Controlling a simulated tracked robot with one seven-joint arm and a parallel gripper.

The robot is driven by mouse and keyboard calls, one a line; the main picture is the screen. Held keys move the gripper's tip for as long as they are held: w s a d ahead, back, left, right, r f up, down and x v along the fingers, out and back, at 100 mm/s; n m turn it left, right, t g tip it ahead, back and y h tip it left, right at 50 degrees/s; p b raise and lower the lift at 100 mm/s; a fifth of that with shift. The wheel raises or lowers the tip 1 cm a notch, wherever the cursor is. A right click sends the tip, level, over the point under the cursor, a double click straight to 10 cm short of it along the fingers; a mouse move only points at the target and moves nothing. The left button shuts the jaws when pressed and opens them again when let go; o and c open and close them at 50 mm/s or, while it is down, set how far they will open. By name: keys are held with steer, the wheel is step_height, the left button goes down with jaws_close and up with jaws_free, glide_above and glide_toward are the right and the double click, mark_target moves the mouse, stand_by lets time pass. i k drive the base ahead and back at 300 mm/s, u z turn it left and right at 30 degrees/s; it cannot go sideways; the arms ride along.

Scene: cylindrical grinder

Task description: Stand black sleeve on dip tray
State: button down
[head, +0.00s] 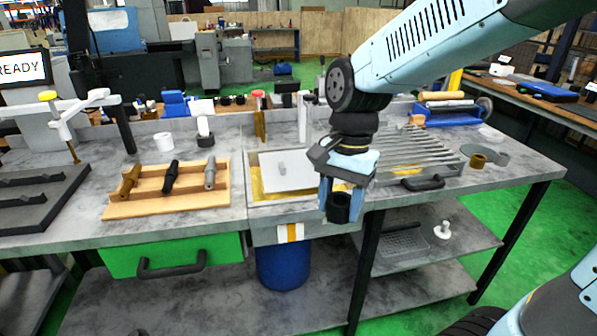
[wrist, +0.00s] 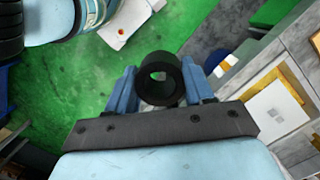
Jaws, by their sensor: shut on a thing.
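The black sleeve (head: 339,208) is a short hollow ring between the blue fingers of my gripper (head: 340,200). In the wrist view the sleeve (wrist: 160,78) shows its open bore, and my gripper (wrist: 160,88) is shut on it from both sides. I hold it in the air near the front right corner of what looks like the dip tray (head: 305,181), a sunken basin with yellow fluid and a pale plate with a small grey block. In the wrist view this tray (wrist: 272,108) lies to the right of the sleeve, apart from it.
A wooden rack (head: 190,202) with three spindles stands left of the tray. A ribbed board (head: 415,152) and a dark handle (head: 422,183) lie to the right. A blue bucket (head: 283,265) is below. A white cylinder (head: 203,126) and dark ring (head: 206,140) stand behind.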

mark_target(300, 169)
steer(key=u, duration=0.05)
steer(key=i, duration=0.9)
steer(key=z, duration=0.1)
